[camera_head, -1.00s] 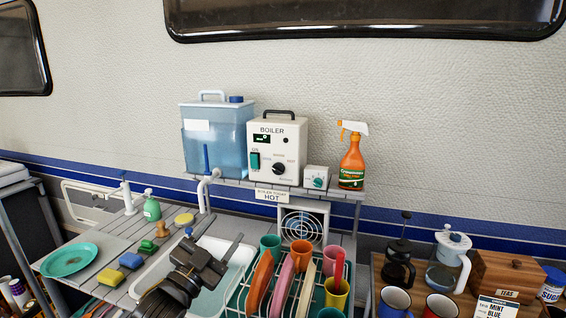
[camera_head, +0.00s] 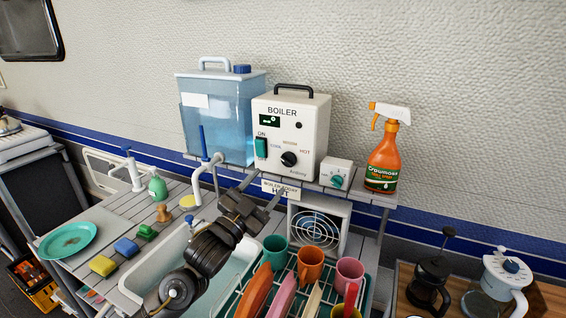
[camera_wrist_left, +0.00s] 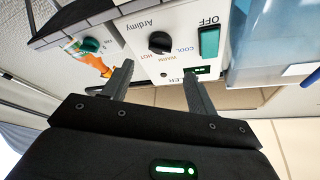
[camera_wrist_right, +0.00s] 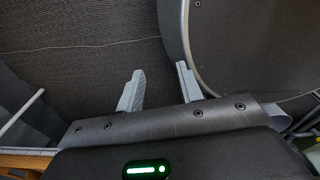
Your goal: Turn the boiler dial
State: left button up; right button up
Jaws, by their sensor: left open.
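The white boiler (camera_head: 312,125) stands on a shelf. Its black round dial (camera_head: 289,159) is on the front face, near the COOL, WARM and HOT labels. My left gripper (camera_head: 262,190) is below and in front of the boiler, open and empty, and apart from the dial. In the left wrist view the boiler looks upside down, and the black dial (camera_wrist_left: 161,42) lies beyond the gap between the two open fingers. My right gripper (camera_wrist_right: 160,68) is open and empty in the right wrist view, over a dark surface. It is outside the head view.
A blue water tank (camera_head: 225,125) stands left of the boiler. A small white box with a green knob (camera_head: 337,181) and an orange spray bottle (camera_head: 384,160) stand to its right. A tap (camera_head: 215,175) and a dish rack with several cups (camera_head: 310,265) are below.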

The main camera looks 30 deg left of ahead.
aim_at(286, 163)
pick_arm(q)
jog(key=p+x, duration=0.1)
jog(key=x, duration=0.5)
jog(key=shift+w+r+p, duration=0.15)
jog(key=shift+w+p, duration=0.05)
jog(key=shift+p, duration=0.2)
jog(key=shift+x, duration=0.85)
jog(key=shift+d, duration=0.1)
pick_arm(e)
jog(key=r, duration=0.1)
jog(key=w+r, duration=0.1)
jog(key=shift+r, duration=0.3)
jog(key=shift+d, duration=0.1)
pick_arm(q)
jog(key=shift+c, duration=1)
jog(key=c, duration=0.8)
pick_arm(e)
jog(key=shift+s, duration=0.1)
